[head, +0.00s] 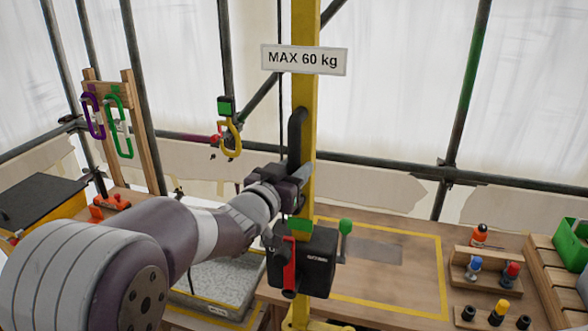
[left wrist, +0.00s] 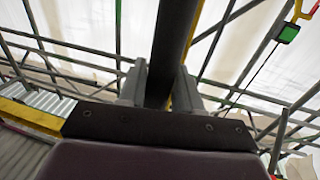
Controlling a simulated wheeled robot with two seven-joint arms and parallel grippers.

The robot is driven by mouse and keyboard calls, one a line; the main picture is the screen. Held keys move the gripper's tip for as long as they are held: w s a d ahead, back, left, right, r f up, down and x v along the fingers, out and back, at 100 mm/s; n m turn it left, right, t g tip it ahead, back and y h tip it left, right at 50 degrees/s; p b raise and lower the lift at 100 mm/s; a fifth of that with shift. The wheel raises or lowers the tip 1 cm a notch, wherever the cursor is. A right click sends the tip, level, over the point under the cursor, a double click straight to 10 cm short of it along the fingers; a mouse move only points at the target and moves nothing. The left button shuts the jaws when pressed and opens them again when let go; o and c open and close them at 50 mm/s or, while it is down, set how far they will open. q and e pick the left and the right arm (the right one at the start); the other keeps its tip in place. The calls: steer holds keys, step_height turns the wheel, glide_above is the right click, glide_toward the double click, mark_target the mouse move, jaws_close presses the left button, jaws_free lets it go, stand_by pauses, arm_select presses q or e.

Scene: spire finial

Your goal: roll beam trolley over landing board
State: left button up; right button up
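My left gripper (head: 298,178) is at the yellow post in the head view, at the lower end of a black upright handle (head: 297,135). In the left wrist view its two fingers (left wrist: 160,85) are closed on either side of this black bar (left wrist: 172,45). A wooden board (head: 410,270) with a yellow outline lies right of the post; it looks like the landing board. No trolley is clearly visible; the post's top is out of frame. A yellow hook (head: 231,138) with a green block hangs left of the post. My right gripper is not in view.
A black winch box (head: 303,262) with a red lever is on the post below my gripper. A grey stone slab (head: 215,285) lies partly hidden behind my arm. Carabiners (head: 118,125) hang at left. Scaffold tubes surround the place.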

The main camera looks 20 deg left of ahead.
arm_select(q)
jaws_close()
steer(key=a+p, duration=0.5)
steer(key=a, duration=1.3)
steer(key=shift+w+a+r, duration=0.25)
steer(key=shift+o, duration=2.4)
jaws_free()
steer(key=b+v, duration=0.4)
steer(key=v, duration=0.9)
steer(key=shift+a+b, duration=0.3)
steer(key=shift+b, duration=0.05)
